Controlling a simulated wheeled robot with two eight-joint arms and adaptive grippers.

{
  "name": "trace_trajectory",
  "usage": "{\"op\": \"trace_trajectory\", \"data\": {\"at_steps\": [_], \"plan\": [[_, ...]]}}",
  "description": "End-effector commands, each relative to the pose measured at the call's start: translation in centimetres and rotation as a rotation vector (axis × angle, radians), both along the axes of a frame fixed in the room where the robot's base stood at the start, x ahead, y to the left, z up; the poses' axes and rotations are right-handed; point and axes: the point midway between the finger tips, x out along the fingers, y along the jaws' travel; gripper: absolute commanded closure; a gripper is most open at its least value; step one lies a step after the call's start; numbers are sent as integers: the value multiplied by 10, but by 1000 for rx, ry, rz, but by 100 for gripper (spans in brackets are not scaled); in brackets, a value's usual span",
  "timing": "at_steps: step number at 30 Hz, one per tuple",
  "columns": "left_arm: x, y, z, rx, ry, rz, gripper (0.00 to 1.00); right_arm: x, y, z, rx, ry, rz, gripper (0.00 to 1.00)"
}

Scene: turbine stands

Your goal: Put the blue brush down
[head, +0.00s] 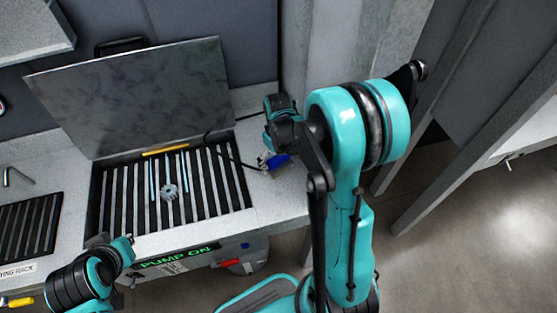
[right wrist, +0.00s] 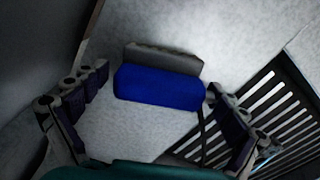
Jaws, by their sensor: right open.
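The blue brush (right wrist: 158,88) lies on the light grey worktop in the right wrist view, with a grey strip along its far side. In the head view the brush (head: 278,161) shows as a small blue patch on the counter, right of the slatted basin. My right gripper (right wrist: 150,125) is open, its fingers spread on both sides of the brush with gaps to the left finger. The right finger is close to the brush's right end; I cannot tell if they touch. In the head view my right gripper (head: 268,155) is partly hidden by its arm. My left arm is at the lower left, its fingers not visible.
The slatted basin (head: 246,190) with a raised grey lid (head: 140,95) holds a small gear (head: 170,191) and thin blue rods. A dark cable (head: 232,156) runs by the brush. A drying rack (head: 30,225) stands at the left. A wall rises behind the counter.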

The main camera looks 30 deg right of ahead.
Motion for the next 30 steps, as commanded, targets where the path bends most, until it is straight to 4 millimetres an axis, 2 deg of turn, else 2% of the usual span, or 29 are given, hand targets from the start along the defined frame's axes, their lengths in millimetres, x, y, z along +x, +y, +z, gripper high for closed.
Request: {"op": "trace_trajectory", "data": {"at_steps": [12,16,21,26,30], "plan": [[0,0,31,0,0,0,100,0,0,88,0,0,0,3],[0,0,37,0,0,0,100,0,0,108,0,0,0,3],[0,0,39,0,0,0,100,-1,2,122,-1,-6,-1,3],[0,0,39,0,0,0,100,-14,19,142,-15,-79,-16,3],[0,0,39,0,0,0,100,-40,46,167,-26,-215,-48,3]]}}
